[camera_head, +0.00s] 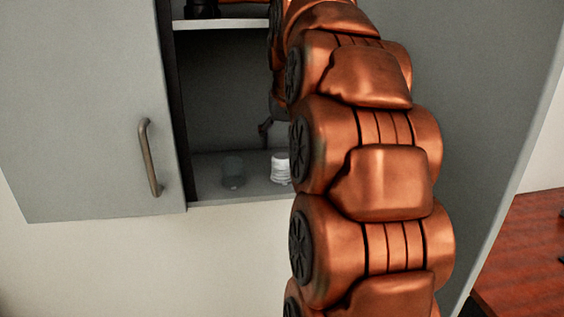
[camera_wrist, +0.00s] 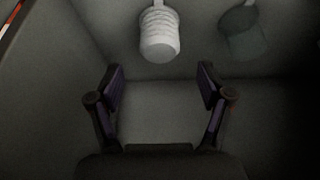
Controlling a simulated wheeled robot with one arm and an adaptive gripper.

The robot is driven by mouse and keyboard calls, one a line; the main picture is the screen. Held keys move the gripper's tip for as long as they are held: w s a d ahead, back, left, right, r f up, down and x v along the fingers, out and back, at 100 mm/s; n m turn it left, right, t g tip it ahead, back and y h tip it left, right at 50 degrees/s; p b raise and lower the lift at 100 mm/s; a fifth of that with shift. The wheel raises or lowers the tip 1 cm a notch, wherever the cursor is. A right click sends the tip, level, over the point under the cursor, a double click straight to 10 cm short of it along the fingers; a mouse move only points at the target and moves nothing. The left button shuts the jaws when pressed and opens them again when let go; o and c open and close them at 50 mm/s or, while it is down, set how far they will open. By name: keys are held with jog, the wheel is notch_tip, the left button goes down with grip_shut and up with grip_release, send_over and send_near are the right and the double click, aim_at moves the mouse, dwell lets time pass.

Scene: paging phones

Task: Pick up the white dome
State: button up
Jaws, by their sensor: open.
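The white dome (camera_head: 280,167) is a small, ribbed white piece standing on the lower shelf of the open cabinet. In the head view my copper-coloured arm partly covers its right side. In the wrist view the white dome (camera_wrist: 159,33) is at the top centre, beyond the fingertips and roughly in line with the gap between them. My gripper (camera_wrist: 160,85) is open and empty, with its two dark fingers apart and not touching the dome. In the head view only part of the gripper (camera_head: 265,128) shows beside my arm, inside the cabinet.
A dark, see-through cup-like object (camera_head: 233,172) stands left of the dome on the same shelf (camera_head: 210,190). It also shows in the wrist view (camera_wrist: 243,33), to the right of the dome. An upper shelf (camera_head: 222,23) is above. The cabinet door (camera_head: 90,110) stands open at left.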

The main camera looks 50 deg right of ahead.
aim_at(282, 157)
jog(key=shift+p+x, duration=0.35)
jog(key=shift+x, duration=0.5)
jog(key=shift+p+x, duration=0.7)
jog(key=shift+x, duration=0.6)
jog(key=shift+p+x, duration=0.5)
jog(key=shift+x, duration=1.2)
jog(key=shift+s, duration=0.1)
jog(key=shift+c, duration=0.4)
jog(key=c, duration=1.1)
jog(key=shift+r, duration=0.1)
